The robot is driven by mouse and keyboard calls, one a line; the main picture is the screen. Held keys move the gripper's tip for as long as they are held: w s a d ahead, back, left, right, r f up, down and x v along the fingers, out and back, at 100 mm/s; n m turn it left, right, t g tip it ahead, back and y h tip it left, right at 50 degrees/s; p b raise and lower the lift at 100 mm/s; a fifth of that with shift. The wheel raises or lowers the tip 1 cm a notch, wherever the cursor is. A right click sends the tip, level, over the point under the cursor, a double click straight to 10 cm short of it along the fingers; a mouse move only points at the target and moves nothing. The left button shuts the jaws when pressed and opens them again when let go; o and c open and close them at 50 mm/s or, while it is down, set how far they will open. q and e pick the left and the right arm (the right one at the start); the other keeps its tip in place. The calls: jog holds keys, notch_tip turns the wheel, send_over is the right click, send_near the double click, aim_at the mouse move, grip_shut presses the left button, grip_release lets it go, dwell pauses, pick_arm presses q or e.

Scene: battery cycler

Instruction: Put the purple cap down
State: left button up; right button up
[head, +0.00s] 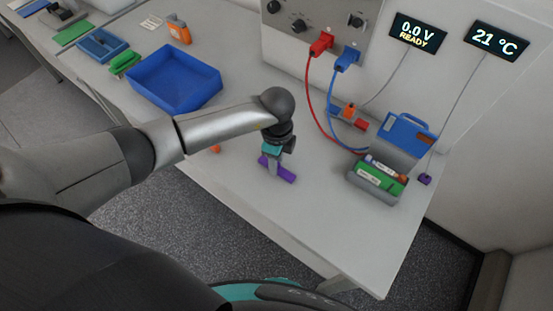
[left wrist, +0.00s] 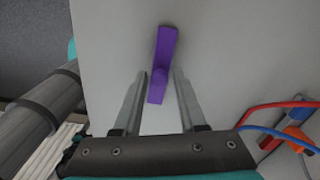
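The purple cap (head: 279,169) is a narrow bar with a small round knob. It lies at the near middle of the white table, below my left gripper (head: 271,152). In the left wrist view the cap (left wrist: 164,48) reaches in between the two fingertips of my left gripper (left wrist: 160,76). A thin strip of table shows on each side of the knob, so the fingers are open around it. The cap looks to be on the table, but any small gap beneath is hard to tell. My right gripper is not in view.
A blue tray (head: 174,79) stands at the left. A grey holder (head: 366,184) with green and orange cells stands at the right, near a blue case (head: 408,136). Red and blue cables hang from the cycler panel (head: 318,20). The table's front edge is close to the cap.

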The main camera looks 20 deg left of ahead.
pick_arm(q)
jog(key=shift+o, duration=0.6)
jog(key=shift+r, duration=0.3)
notch_tip(320, 180, up, 12)
jog(key=shift+p, duration=0.35)
jog(key=shift+f, duration=0.15)
